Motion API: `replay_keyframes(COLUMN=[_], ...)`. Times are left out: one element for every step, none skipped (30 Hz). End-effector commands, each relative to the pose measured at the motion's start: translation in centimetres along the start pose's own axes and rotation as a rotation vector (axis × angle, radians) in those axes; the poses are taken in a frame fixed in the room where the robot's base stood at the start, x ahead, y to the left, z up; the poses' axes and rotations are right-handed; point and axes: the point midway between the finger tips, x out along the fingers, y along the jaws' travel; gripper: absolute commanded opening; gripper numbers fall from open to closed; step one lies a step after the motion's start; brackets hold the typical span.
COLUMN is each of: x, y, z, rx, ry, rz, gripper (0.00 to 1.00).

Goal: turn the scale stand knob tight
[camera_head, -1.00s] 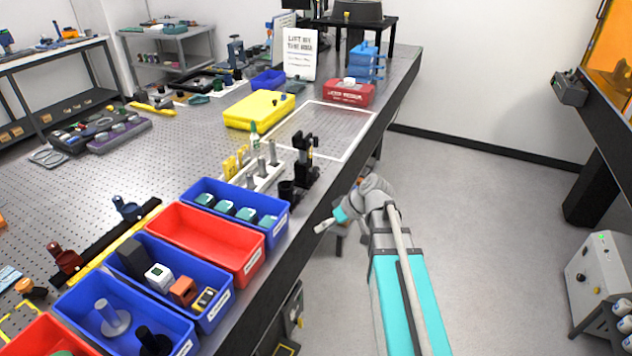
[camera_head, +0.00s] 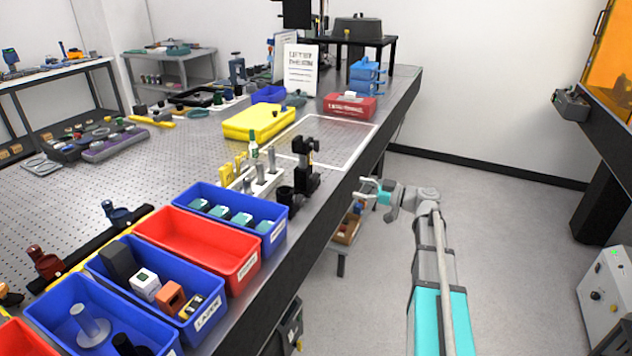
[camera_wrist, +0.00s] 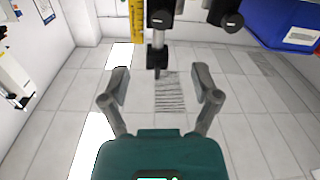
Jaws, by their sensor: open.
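A black stand (camera_head: 306,165) stands upright near the right edge of the perforated table, with a black cup-like part at its foot. In the wrist view, a dark upright part with a round black knob (camera_wrist: 161,20) shows at the top, beside a yellow graduated scale (camera_wrist: 139,18). A second round black knob (camera_wrist: 232,20) is to its right. I cannot tell for sure which knob belongs to the scale stand. My gripper (camera_head: 363,188) is open and empty, beyond the table's right edge and apart from the stand. Its two fingers (camera_wrist: 160,82) are spread below the knobs in the wrist view.
The table's dark side (camera_head: 262,293) lies left of my arm. Blue and red bins, including a red one (camera_head: 246,273), line its near edge. A white post rack (camera_head: 253,189) stands beside the black stand.

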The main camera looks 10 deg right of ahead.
Motion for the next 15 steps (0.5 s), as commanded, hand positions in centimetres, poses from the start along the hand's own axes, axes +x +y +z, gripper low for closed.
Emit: replay_keyframes(x=[0.0,0.0,0.0,0.0,0.0,0.0,0.0,0.1,0.2,0.2,0.4,0.5,0.7,0.9,1.2], y=[0.0,0.0,0.0,0.0,0.0,0.0,0.0,0.0,0.0,0.0,0.0,0.0,0.0,0.0,0.0], z=[0.0,0.0,0.0,0.0,0.0,0.0,0.0,0.0,0.0,0.0,0.0,0.0,0.0,0.0,0.0], rx=[0.001,0.001,0.001,0.001,0.002,0.002,0.002,0.002,0.002,0.002,0.002,0.002,0.002,0.002,0.002], ry=[-0.001,-0.001,-0.001,-0.001,-0.001,-0.002,-0.002,-0.002,-0.002,-0.002,-0.002,-0.002,-0.002,-0.002,-0.002], rz=[0.0,0.0,0.0,0.0,0.0,0.0,0.0,-0.001,-0.001,-0.001,-0.001,-0.001,-0.001,-0.001,-0.002], gripper=[0.8,0.8,0.8,0.8,0.8,0.8,0.8,0.8,0.8,0.8,0.8,0.8,0.8,0.8,0.8])
